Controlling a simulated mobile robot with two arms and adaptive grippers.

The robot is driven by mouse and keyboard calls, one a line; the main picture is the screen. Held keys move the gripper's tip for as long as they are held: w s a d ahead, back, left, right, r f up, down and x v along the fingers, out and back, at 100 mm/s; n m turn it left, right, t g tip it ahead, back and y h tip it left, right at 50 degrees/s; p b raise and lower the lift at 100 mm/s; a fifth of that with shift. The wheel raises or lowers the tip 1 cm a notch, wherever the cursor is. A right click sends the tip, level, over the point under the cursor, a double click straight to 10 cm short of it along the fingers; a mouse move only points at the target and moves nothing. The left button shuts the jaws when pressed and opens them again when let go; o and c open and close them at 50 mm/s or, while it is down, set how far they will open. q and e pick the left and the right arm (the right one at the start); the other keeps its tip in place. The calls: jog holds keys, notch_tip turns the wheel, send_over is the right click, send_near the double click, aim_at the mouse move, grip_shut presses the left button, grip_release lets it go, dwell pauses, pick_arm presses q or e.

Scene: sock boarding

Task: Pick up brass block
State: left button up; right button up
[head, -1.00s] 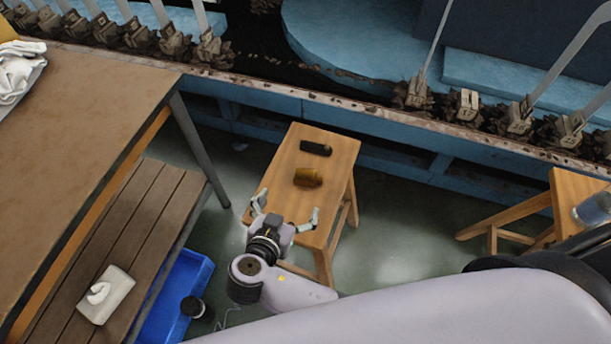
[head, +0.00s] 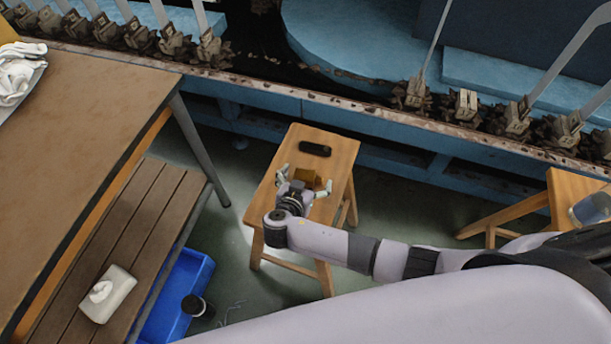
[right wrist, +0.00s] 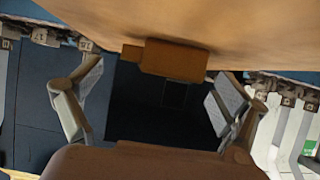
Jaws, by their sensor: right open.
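The brass block (head: 309,175) is a brownish-gold piece lying on a small wooden stool (head: 338,160). In the head view it is partly hidden behind my right gripper (head: 305,180). In the right wrist view the brass block (right wrist: 170,58) lies ahead, between the open fingers of my right gripper (right wrist: 160,108). The fingers stand on either side of it, wide apart, and I see no contact. My left gripper is not in view.
A black object (head: 315,149) lies on the stool just beyond the block. A large table (head: 90,120) and slatted bench (head: 120,230) stand left, with a blue bin (head: 178,290). A second stool (head: 565,195) is at right. The blue machine (head: 270,98) runs behind.

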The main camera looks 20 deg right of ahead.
jog(key=shift+w+d+f, duration=0.1)
jog(key=shift+w, duration=0.1)
jog(key=shift+c, duration=0.5)
jog(key=c, duration=1.3)
jog(key=shift+c, duration=0.6)
